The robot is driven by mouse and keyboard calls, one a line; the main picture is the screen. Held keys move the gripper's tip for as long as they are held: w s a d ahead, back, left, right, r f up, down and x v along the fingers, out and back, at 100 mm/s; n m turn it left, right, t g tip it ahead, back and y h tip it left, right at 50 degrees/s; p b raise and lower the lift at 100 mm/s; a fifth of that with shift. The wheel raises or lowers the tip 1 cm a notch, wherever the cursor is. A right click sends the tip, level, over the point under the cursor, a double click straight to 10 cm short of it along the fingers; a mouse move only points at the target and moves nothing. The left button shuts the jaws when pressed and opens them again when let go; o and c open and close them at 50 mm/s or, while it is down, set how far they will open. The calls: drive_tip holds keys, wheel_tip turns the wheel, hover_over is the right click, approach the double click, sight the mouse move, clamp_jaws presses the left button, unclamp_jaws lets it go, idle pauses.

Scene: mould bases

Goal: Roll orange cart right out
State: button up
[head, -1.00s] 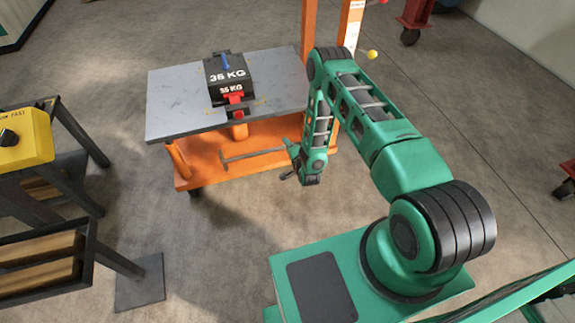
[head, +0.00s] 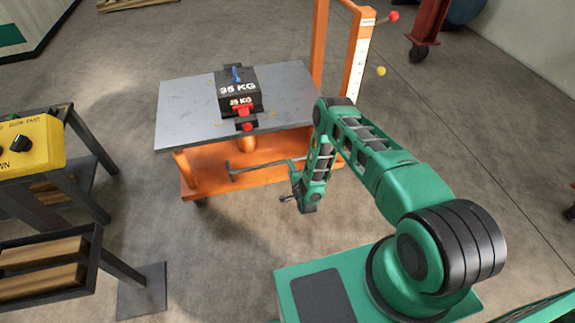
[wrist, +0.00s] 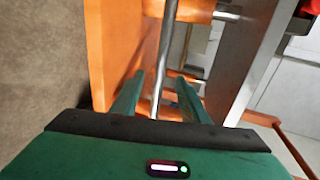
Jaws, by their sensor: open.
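The orange cart (head: 213,183) stands in the middle of the head view, with a flat grey top (head: 185,105) and a tall orange frame at its right back. A black 35 KG block (head: 238,84) with red parts sits on the top. A thin grey bar (head: 262,165) runs along the cart's near side, below the top. My gripper (head: 286,199) is low at the cart's near right corner. In the wrist view, my gripper (wrist: 160,95) is open, and a metal rod (wrist: 168,60) passes between or behind its fingers. I cannot tell whether they touch it.
A yellow control box (head: 32,148) on a dark metal frame stands at left. A shelf with wooden boards (head: 40,265) is at lower left. A red stand with a black wheel (head: 425,40) is at the upper right. Bare concrete floor lies right of the cart.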

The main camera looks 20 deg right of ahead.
drive_tip(key=shift+x, duration=2.85)
drive_tip(key=shift+c, duration=0.6)
clamp_jaws()
drive_tip(key=shift+s, duration=0.1)
drive_tip(key=shift+s+f, duration=0.1)
